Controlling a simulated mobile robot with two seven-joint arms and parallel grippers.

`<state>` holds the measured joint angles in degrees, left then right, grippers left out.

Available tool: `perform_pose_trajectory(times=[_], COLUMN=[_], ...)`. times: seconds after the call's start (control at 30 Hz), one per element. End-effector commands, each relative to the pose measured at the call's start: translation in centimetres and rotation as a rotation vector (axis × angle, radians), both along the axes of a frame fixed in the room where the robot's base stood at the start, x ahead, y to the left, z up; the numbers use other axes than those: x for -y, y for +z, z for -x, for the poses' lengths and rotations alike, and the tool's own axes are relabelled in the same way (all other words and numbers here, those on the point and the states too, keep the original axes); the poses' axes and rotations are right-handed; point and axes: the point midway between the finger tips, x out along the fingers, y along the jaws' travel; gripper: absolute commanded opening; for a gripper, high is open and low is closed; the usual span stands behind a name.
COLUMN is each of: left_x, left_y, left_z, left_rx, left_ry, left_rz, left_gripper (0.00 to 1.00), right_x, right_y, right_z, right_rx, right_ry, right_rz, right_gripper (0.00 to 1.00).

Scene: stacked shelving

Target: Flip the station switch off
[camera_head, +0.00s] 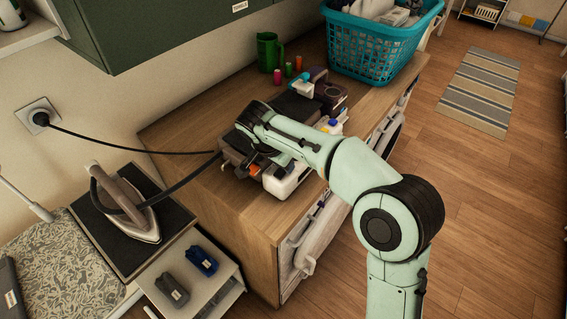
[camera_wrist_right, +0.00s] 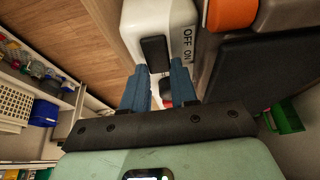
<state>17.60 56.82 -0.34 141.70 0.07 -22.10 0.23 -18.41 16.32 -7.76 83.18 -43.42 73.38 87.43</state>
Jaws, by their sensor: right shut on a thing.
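The station is a white housing (camera_head: 287,182) with a dark top on the wooden counter, partly hidden by my right arm in the head view. In the right wrist view its white housing (camera_wrist_right: 182,16) carries OFF and ON lettering beside a black switch (camera_wrist_right: 155,50). My right gripper (camera_wrist_right: 158,76) has its blue fingers at the lower end of this switch, one on each side, shut on it. I cannot tell which way the switch is tipped. In the head view my right gripper (camera_head: 252,165) is mostly hidden behind its wrist. My left gripper is not in view.
An orange knob (camera_wrist_right: 232,13) sits beside the lettering. An iron (camera_head: 130,205) stands on a dark plate at left, and a black cord (camera_head: 120,145) runs from the wall socket (camera_head: 40,117).

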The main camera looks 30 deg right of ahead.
Motion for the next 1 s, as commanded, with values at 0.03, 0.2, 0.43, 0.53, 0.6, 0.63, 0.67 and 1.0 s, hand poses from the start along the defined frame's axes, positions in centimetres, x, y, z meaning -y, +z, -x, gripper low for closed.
perform_pose_trajectory(times=[0.03,0.2,0.43,0.53,0.6,0.63,0.67,1.0], left_x=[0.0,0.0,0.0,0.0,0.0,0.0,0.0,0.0], left_y=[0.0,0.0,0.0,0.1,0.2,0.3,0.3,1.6], left_z=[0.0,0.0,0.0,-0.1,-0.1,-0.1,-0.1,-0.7], left_rx=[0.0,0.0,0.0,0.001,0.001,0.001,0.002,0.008], left_ry=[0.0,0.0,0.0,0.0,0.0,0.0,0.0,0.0], left_rz=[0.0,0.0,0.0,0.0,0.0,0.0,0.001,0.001], left_gripper=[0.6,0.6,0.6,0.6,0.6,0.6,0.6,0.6], right_x=[0.0,0.0,0.0,-0.3,-0.6,-0.8,-1.0,-3.7], right_y=[0.0,0.0,0.1,0.7,1.5,2.0,2.6,9.6], right_z=[0.0,0.0,0.0,0.0,0.1,0.2,0.3,1.4], right_rx=[-0.001,-0.001,-0.001,0.001,0.002,0.003,0.004,0.003], right_ry=[0.001,0.001,0.001,0.002,0.002,0.002,0.002,0.002], right_rz=[0.001,0.001,-0.001,-0.001,-0.001,-0.001,-0.002,-0.001], right_gripper=[0.0,0.53,0.53,0.53,0.53,0.53,0.53,0.53])
